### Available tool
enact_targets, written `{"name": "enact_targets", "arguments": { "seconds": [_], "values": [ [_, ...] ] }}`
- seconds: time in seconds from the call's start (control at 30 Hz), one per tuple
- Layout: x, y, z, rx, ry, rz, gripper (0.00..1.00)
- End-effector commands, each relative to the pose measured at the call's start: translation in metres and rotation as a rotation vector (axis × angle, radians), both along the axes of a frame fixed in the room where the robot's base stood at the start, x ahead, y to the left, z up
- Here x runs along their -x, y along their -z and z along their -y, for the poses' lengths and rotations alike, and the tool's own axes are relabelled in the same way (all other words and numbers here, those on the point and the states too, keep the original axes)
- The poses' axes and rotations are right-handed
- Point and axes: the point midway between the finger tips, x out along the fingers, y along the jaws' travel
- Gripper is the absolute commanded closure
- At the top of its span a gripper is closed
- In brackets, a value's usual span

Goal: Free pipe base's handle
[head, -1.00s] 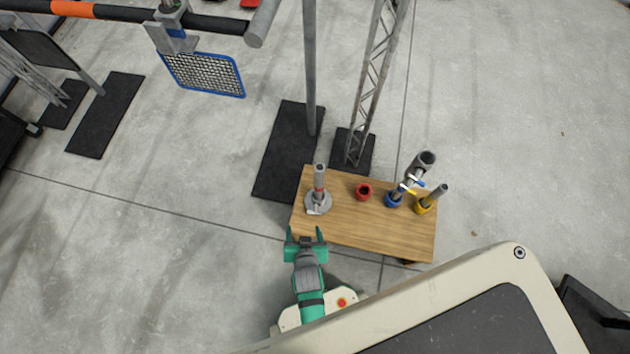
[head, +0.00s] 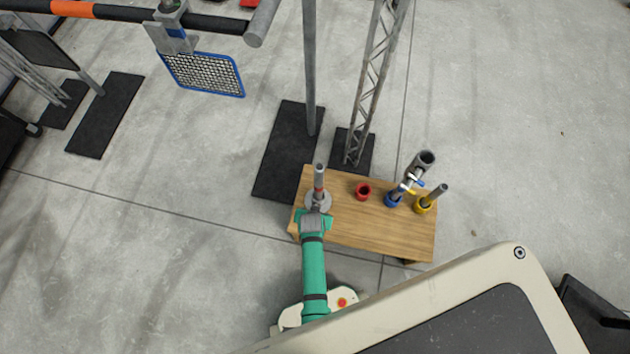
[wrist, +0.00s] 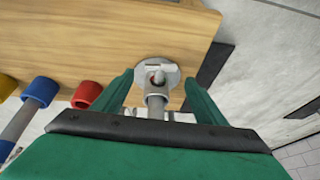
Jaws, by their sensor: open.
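The pipe base (head: 325,200) is a round grey metal disc with an upright pipe and a red band, standing at the left end of the wooden table. My gripper (head: 315,213) is at the front side of the base in the head view and hides part of the disc. In the wrist view the base (wrist: 170,73) and its pipe (wrist: 155,97) show between my two open green fingers (wrist: 157,90), apart from both. A small pale piece on the disc (wrist: 160,67) may be the handle; it is too small to tell.
The wooden table (head: 370,232) also carries a red ring (head: 363,191), a blue socket (head: 394,199) with a grey pipe (head: 412,178), and a yellow socket (head: 424,205) with a pipe. A post (head: 310,70) and a truss (head: 375,80) stand behind the table.

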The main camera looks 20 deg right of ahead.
Motion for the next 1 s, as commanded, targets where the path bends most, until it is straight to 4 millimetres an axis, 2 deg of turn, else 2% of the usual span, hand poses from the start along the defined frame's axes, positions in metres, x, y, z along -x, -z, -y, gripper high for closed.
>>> {"name": "enact_targets", "arguments": {
  "seconds": [0.1,0.3,0.5,0.77,0.93,1.0],
  "values": [
    [-0.007,0.017,0.004,0.001,0.000,-0.001,0.34],
    [-0.013,0.035,0.007,0.001,0.000,-0.001,0.34],
    [-0.016,0.043,0.008,0.000,0.000,0.000,0.34],
    [-0.016,0.043,0.008,0.001,0.000,0.001,0.34],
    [-0.016,0.043,0.008,0.001,0.000,0.001,0.74],
    [-0.016,0.043,0.008,0.001,0.000,0.001,0.74]
  ]
}}
